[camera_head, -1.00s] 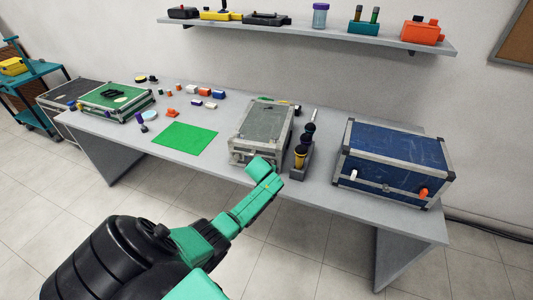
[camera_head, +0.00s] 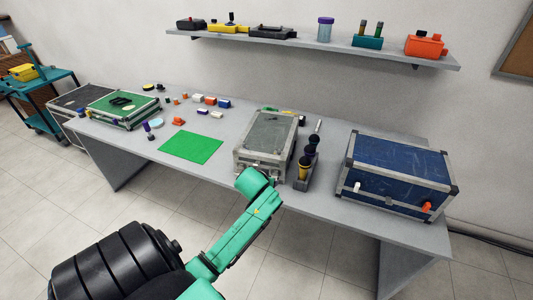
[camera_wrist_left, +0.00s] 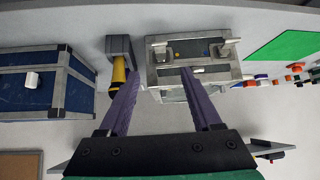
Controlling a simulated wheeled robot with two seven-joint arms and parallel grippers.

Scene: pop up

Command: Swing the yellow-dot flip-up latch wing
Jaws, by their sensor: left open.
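The grey metal case (camera_head: 266,138) stands closed on the table in the head view. In the left wrist view its front face (camera_wrist_left: 192,50) fills the upper middle, with metal latch wings near its left end (camera_wrist_left: 161,48) and right end (camera_wrist_left: 229,46). A small yellow dot and a blue dot show faintly between them. My left gripper (camera_wrist_left: 162,74) is open and empty, its two purple fingers reaching toward the case front. In the head view my teal left arm ends in front of the case, hiding part of its front. I cannot tell whether the fingers touch it.
A dark holder (camera_head: 303,178) with a black-and-yellow handled tool stands close to the right of the grey case. A blue case (camera_head: 395,172) is further right. A green mat (camera_head: 191,146) lies left, with several small parts behind it.

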